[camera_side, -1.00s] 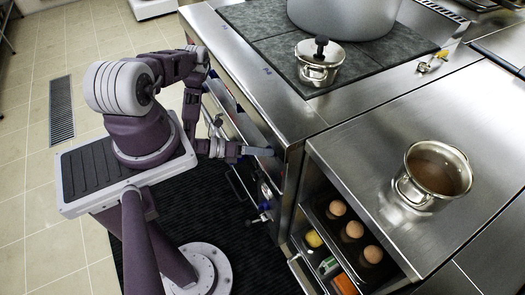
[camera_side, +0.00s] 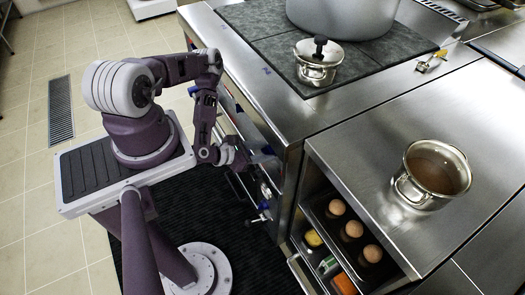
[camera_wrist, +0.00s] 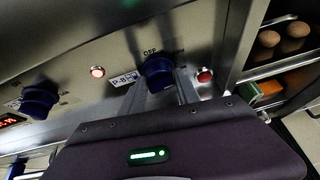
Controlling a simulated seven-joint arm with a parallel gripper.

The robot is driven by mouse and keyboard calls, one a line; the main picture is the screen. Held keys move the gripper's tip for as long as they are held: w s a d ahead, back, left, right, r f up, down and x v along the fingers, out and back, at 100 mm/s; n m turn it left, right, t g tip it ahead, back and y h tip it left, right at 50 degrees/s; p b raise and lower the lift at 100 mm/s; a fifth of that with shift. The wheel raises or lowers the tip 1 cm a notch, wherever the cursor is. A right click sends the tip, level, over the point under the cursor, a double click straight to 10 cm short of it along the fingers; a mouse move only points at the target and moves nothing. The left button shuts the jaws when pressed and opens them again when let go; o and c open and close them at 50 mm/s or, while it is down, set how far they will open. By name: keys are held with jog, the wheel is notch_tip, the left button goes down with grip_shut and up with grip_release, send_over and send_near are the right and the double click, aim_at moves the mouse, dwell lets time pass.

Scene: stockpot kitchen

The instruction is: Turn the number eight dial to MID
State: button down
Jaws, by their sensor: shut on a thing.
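The number eight dial (camera_wrist: 158,72) is a dark blue knob on the steel front panel, beside a label (camera_wrist: 123,79) that reads P-8. The word OFF stands above it; no MID mark is readable, and I cannot tell where the dial points. My gripper (camera_wrist: 160,82) is shut on this dial, with one finger on each side of it in the wrist view. In the side view my gripper (camera_side: 237,155) is at the front of the stove, and the dial is hidden there.
A second blue dial (camera_wrist: 40,100) is to the left. An open shelf with eggs (camera_side: 352,230) is right of the stove.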

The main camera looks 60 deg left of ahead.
jog(key=shift+m+y, duration=0.9)
jog(key=shift+y, duration=0.1)
jog(key=c, duration=0.9)
grip_release()
jog(key=shift+d, duration=0.1)
